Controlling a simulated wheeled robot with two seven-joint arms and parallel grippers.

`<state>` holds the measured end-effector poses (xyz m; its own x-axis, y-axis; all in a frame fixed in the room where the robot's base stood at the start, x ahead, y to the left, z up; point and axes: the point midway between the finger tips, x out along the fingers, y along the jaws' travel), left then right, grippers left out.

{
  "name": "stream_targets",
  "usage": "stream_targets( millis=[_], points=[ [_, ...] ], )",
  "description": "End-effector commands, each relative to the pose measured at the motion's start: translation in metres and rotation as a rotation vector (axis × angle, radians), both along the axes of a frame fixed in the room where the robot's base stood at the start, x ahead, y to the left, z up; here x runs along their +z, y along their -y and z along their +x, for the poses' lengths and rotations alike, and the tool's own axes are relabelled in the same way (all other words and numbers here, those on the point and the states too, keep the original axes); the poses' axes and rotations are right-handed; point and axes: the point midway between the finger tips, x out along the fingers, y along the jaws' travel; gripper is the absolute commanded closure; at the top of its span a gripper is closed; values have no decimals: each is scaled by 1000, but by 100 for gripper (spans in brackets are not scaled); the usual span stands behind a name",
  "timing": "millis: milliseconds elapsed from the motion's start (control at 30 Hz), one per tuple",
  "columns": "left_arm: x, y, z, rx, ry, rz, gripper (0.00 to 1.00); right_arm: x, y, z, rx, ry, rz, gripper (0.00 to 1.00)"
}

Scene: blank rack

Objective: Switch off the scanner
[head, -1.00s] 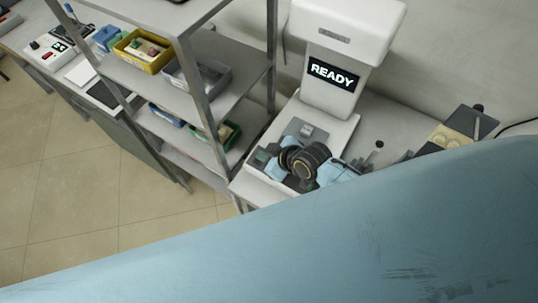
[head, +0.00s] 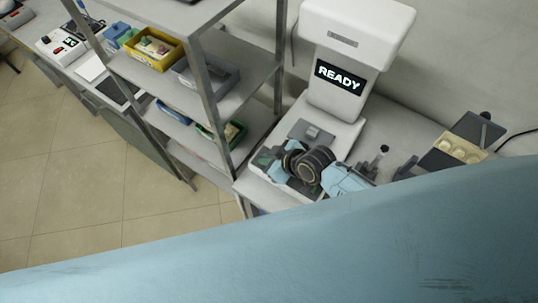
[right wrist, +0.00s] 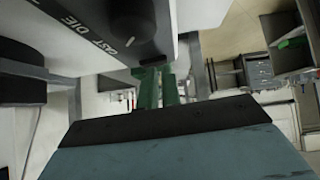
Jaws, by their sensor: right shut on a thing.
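The white scanner (head: 352,35) stands at the back right, and its lit display (head: 339,77) reads READY. My right gripper (head: 264,158) is low at the left front of that base, partly hidden by my dark wrist joint. In the right wrist view its green fingers (right wrist: 160,85) are shut on a small dark part (right wrist: 151,68) below a dark panel (right wrist: 100,25) with partly cut-off lettering. What that part is, I cannot tell. My left gripper is not in view.
A metal rack (head: 205,80) with a yellow bin (head: 150,48), a grey bin (head: 205,73) and a green bin (head: 235,133) stands left of the scanner. A beige and dark device (head: 462,148) is at the right. My blue arm fills the front.

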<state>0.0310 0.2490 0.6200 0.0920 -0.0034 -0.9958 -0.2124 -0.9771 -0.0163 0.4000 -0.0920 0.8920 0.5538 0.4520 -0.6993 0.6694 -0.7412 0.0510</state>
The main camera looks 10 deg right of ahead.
Motion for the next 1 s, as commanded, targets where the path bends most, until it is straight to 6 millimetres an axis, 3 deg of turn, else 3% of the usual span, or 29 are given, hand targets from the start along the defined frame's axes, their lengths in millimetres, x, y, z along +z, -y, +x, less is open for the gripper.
stream_targets(
  millis=[33, 267, 633, 1000],
  points=[
    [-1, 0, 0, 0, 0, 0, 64, -9, -2, -9, 6, -28, -4, 100],
    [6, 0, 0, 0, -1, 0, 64, -3, -2, -9, 5, -27, -5, 100],
    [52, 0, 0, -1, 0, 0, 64, 45, -4, -7, 1, -5, 0, 100],
    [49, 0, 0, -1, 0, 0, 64, 86, 23, -46, 0, 0, 0, 100]
  ],
)
